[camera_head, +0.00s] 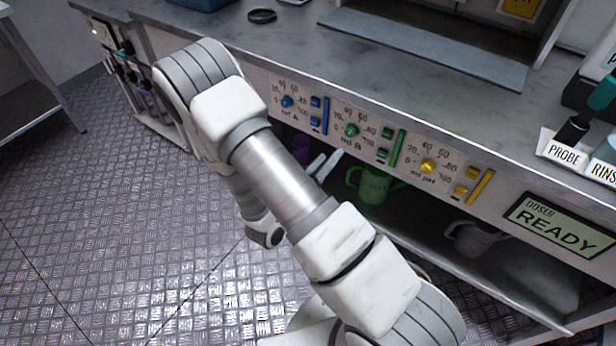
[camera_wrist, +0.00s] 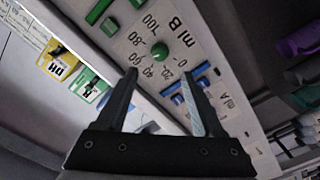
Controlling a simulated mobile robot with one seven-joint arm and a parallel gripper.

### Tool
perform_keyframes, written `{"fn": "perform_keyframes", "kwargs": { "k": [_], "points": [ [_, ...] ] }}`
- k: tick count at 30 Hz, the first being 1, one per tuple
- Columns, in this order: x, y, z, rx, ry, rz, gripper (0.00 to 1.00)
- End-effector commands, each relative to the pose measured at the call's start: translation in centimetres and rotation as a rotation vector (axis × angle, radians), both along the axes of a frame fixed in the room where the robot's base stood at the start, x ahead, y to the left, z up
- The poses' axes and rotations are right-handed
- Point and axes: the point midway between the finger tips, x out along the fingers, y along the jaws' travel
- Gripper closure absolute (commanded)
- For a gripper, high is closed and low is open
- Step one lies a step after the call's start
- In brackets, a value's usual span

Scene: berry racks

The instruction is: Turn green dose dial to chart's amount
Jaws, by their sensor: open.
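The green dose dial (camera_head: 351,130) sits in the middle of the doser panel, on a scale marked 0 to 100. In the wrist view the green dial (camera_wrist: 160,50) is a small round knob beside the label "ml B", just beyond my fingertips. My gripper (camera_wrist: 158,76) is open and empty, its two fingers pointing at the panel on either side of the dial's line. They appear apart from the dial. In the head view my gripper (camera_head: 325,164) is below the green dial, partly hidden by my arm. No dose chart is readable.
A blue dial (camera_head: 288,101) and a yellow dial (camera_head: 428,166) flank the green one, with coloured buttons (camera_head: 388,132) beside them. A display (camera_head: 560,226) reads "DOSER READY". A green jug (camera_head: 374,185) stands on the shelf below. A yellow card (camera_wrist: 58,62) hangs above the counter.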

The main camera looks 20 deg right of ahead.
Motion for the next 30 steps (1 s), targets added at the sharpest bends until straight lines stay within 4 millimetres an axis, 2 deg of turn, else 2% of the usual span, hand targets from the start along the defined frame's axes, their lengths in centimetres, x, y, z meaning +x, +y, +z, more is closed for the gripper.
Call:
{"fn": "perform_keyframes", "kwargs": {
  "k": [1, 6, 12, 30],
  "points": [
    [-0.7, 1.2, 0.1, 0.000, 0.002, 0.006, 0.31],
    [-3.0, 4.0, 0.0, -0.001, 0.000, 0.004, 0.31],
    [-4.6, 6.0, 0.0, 0.001, 0.000, 0.002, 0.31],
    [-5.0, 6.4, 0.0, -0.001, 0.000, -0.001, 0.31]
  ]
}}
